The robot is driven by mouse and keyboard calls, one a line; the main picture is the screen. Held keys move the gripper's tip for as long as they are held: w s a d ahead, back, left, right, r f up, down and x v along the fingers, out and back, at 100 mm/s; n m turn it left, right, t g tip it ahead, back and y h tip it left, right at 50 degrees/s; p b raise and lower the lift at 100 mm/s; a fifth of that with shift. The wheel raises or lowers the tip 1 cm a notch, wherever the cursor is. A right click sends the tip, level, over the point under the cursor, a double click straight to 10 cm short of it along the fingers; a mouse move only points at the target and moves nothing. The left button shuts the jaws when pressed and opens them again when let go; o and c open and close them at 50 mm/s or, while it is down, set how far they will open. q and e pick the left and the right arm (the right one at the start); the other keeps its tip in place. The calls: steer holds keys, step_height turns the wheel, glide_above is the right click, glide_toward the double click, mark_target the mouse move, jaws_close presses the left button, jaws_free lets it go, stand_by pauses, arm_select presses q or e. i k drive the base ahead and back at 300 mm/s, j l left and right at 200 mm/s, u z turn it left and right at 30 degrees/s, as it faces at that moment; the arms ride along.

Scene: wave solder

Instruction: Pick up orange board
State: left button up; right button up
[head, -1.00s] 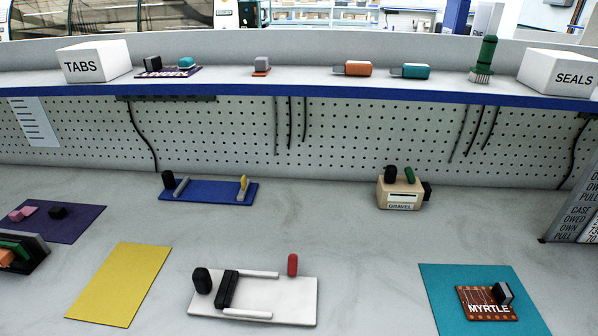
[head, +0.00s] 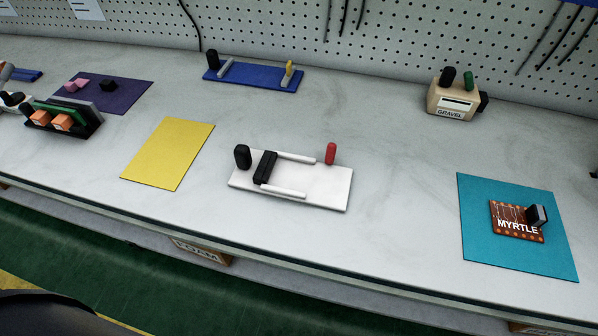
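An orange-brown board (head: 503,228) marked MYRTLE lies flat on a teal mat (head: 480,250) at the right of the head view. A dark block with a grey face (head: 537,215) stands on the board's right side. Neither of my grippers shows in the head view, so nothing is seen touching the board.
A white fixture (head: 330,192) with black and red posts stands mid-table, left of the teal mat. A yellow mat (head: 170,150), purple mat (head: 128,95), black rack (head: 85,120) holding orange blocks, blue fixture (head: 255,80) and GRAVEL box (head: 450,100) surround it. Open tabletop lies between.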

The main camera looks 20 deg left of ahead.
mark_target(524, 223)
steer(key=z, duration=1.35)
steer(key=i+l, duration=0.1)
steer(key=l, duration=0.2)
steer(key=i+l, duration=0.1)
steer(key=l, duration=0.15)
steer(key=i+l+u, duration=0.1)
steer(key=l+u, duration=0.25)
steer(key=l, duration=0.2)
steer(key=l+u, duration=0.4)
steer(key=l, duration=0.15)
steer(key=i, duration=0.05)
